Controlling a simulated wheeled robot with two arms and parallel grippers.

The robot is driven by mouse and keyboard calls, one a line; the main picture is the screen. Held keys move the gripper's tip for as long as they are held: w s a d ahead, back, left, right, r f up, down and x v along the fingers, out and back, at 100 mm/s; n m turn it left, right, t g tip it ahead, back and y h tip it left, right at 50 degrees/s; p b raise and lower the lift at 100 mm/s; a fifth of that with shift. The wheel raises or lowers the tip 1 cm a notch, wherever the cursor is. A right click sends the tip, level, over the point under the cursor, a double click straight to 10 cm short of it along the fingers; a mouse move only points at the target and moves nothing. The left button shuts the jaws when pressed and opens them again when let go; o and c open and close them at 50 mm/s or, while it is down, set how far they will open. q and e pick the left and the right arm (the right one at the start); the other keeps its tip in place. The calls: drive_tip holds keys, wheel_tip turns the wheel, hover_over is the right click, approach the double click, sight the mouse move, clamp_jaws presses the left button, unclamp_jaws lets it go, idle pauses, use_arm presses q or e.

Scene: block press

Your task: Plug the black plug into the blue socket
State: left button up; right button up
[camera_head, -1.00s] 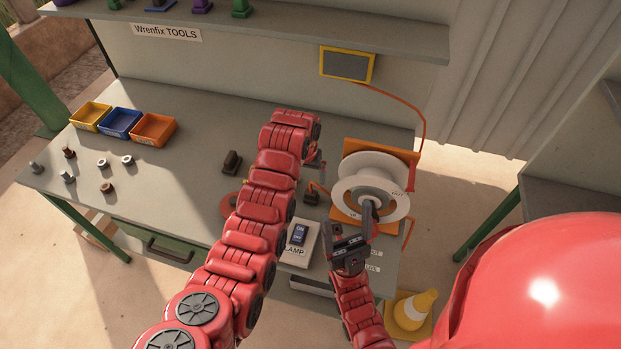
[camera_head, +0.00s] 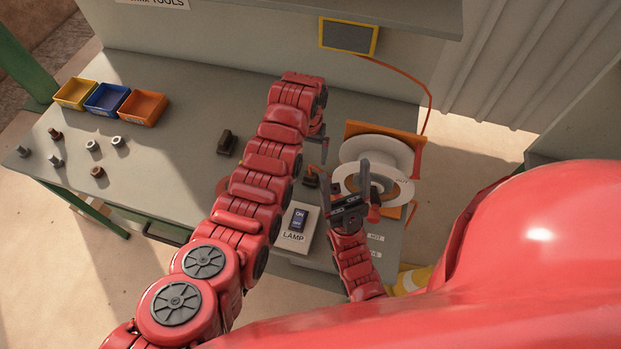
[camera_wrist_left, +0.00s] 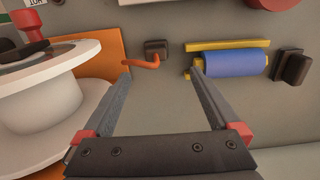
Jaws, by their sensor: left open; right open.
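The black plug (camera_head: 311,181) is a small dark block with an orange cord, lying on the bench; it shows in the left wrist view (camera_wrist_left: 155,48), apart from the fingers. The blue socket (camera_wrist_left: 230,63) is a blue cylinder with yellow parts, just beyond the right finger in that view. In the head view my left arm hides it. My left gripper (camera_wrist_left: 160,73) is open and empty, with the plug seen between and beyond its fingertips. In the head view it is partly hidden behind its arm. My right gripper (camera_head: 350,178) is open and empty, in front of the cable reel.
A white cable reel (camera_head: 371,155) on an orange stand is close to both grippers. A lamp switch (camera_head: 297,228) lies in front. A dark block (camera_head: 227,142) stands left of my left arm. Yellow, blue and orange bins (camera_head: 144,108) and several small parts lie at left.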

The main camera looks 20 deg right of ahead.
sight(311, 174)
use_arm(q)
wheel_tip(311, 174, down, 7)
drive_tip(key=b, duration=0.2)
drive_tip(key=shift+b, duration=0.3)
drive_tip(key=shift+s+r, duration=0.1)
drive_tip(key=f+b, duration=0.2)
drive_tip(key=f, duration=0.1)
drive_tip(key=f+b, duration=0.2)
drive_tip(key=shift+s+d+f, duration=0.1)
drive_tip(key=shift+d+f, duration=0.1)
drive_tip(key=shift+d, duration=0.15)
drive_tip(key=shift+r, duration=0.1)
